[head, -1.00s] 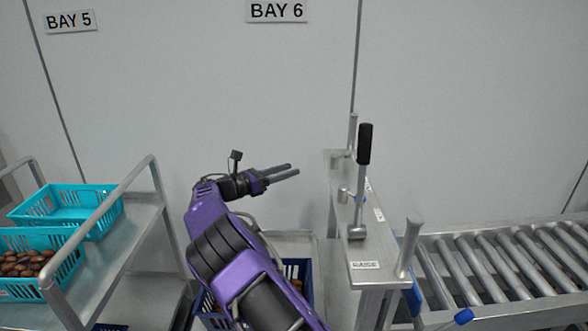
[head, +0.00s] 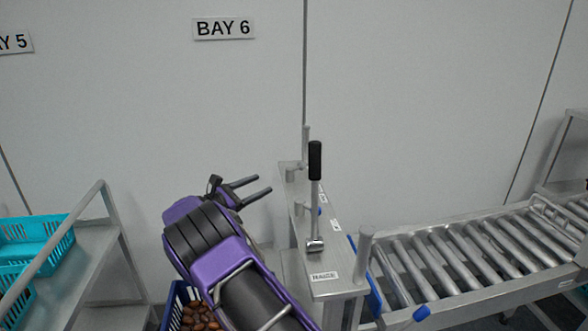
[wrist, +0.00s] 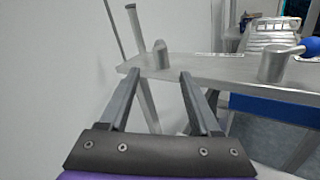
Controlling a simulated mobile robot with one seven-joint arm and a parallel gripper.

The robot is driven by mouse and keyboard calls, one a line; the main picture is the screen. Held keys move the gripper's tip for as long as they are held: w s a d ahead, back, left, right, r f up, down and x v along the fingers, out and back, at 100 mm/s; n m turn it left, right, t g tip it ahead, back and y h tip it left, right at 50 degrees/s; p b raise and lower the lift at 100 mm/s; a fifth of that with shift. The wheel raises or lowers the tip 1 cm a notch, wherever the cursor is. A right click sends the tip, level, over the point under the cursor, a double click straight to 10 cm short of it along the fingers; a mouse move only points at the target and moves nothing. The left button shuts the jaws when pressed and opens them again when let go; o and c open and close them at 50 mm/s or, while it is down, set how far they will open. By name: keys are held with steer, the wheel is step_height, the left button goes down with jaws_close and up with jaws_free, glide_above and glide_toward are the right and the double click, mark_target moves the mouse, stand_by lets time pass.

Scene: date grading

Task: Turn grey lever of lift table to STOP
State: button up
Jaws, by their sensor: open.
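The lever (head: 316,205) has a grey metal shaft and a black grip. It stands nearly upright on the narrow metal top plate (head: 296,264) of the lift table frame, near the plate's front end. A label reading RAISE (head: 323,276) lies just in front of its foot. Further labels (head: 336,225) along the plate are too small to read. My gripper (head: 264,185) is open and empty, left of the lever and apart from it. In the wrist view, my gripper (wrist: 158,82) points towards the plate (wrist: 215,72); I cannot make out the lever there for certain.
Upright metal posts (head: 365,255) stand at the plate's ends. A roller conveyor (head: 450,265) runs off to the right. A blue crate of dates (head: 173,300) is below my arm. A trolley (head: 95,245) with turquoise crates (head: 50,232) stands left. A wall is behind.

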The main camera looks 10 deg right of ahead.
mark_target(288, 172)
steer(key=x, duration=1.5)
steer(key=shift+d, duration=0.15)
jaws_close()
